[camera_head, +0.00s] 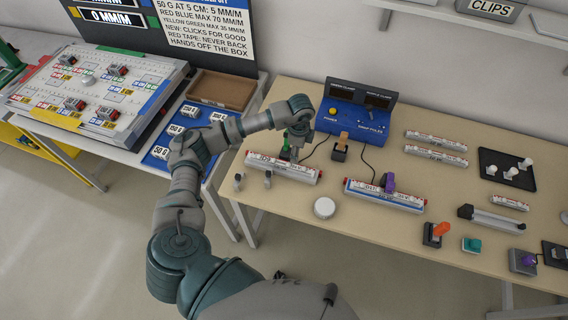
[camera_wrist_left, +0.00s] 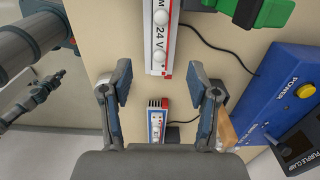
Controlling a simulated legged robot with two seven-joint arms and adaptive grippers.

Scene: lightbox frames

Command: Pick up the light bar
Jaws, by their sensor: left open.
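Several light bars lie on the beige table. A white one with red ends (camera_head: 283,167) lies near the left edge; its "24 V" face also shows in the left wrist view (camera_wrist_left: 160,38). A blue-edged one (camera_head: 375,196) lies to its right with a purple clamp (camera_head: 388,182) on it; its end shows in the wrist view (camera_wrist_left: 157,122). Two more (camera_head: 436,136) lie at the back right, and a short one (camera_head: 510,202) at the right. My left gripper (camera_head: 294,146) is above the table by the left bar and a green clamp (camera_head: 285,153). Its fingers (camera_wrist_left: 163,93) are apart, with nothing held.
A white round puck (camera_head: 324,208) lies at the front. A black tray (camera_head: 507,170) is at the right. A board table (camera_head: 95,85) stands left, across a gap.

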